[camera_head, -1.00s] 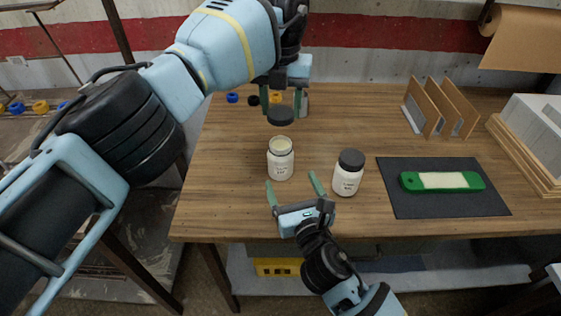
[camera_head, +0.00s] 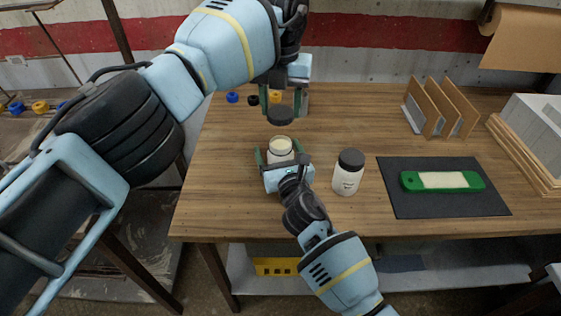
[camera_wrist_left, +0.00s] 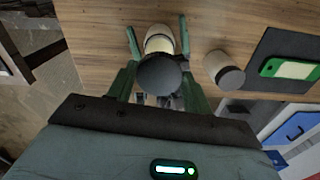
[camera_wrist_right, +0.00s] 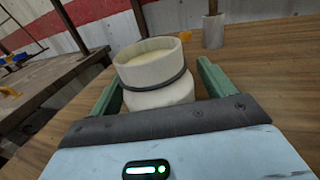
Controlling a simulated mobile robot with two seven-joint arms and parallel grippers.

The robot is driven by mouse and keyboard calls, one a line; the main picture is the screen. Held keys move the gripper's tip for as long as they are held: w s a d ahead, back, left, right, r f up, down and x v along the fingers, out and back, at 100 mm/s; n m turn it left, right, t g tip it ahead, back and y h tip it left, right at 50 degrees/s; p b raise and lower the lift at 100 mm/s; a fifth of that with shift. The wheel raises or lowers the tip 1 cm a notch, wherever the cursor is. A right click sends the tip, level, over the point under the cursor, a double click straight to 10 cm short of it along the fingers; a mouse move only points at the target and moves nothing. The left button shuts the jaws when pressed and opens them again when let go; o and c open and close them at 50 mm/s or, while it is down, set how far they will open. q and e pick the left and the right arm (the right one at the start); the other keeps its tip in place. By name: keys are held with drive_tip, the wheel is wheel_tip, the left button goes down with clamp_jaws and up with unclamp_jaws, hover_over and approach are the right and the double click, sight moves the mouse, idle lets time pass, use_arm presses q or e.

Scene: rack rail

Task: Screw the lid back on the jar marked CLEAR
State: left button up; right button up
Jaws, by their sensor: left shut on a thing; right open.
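The open white jar (camera_head: 280,147) stands upright on the table with its mouth bare and pale contents showing. It also shows in the right wrist view (camera_wrist_right: 153,75). Its label is hidden now. My left gripper (camera_head: 282,104) is shut on a dark lid (camera_head: 281,116), held above and apart from the open jar. The lid also shows in the left wrist view (camera_wrist_left: 159,75). My right gripper (camera_head: 277,154) is open, low at the open jar, with its fingers on either side of it. A second white jar (camera_head: 346,180) with a dark lid on stands to the right.
A dark mat (camera_head: 440,204) with a green-framed pale block (camera_head: 441,181) lies at the right. Upright brown panels (camera_head: 437,108) stand at the back right. Small coloured caps (camera_head: 253,99) lie at the back left. The table's left front is clear.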

drive_tip(key=c, duration=1.5)
use_arm(q)
hover_over(281, 144)
drive_tip(key=shift+f, duration=2.45)
drive_tip(key=shift+f, duration=0.95)
drive_tip(key=shift+f, duration=0.5)
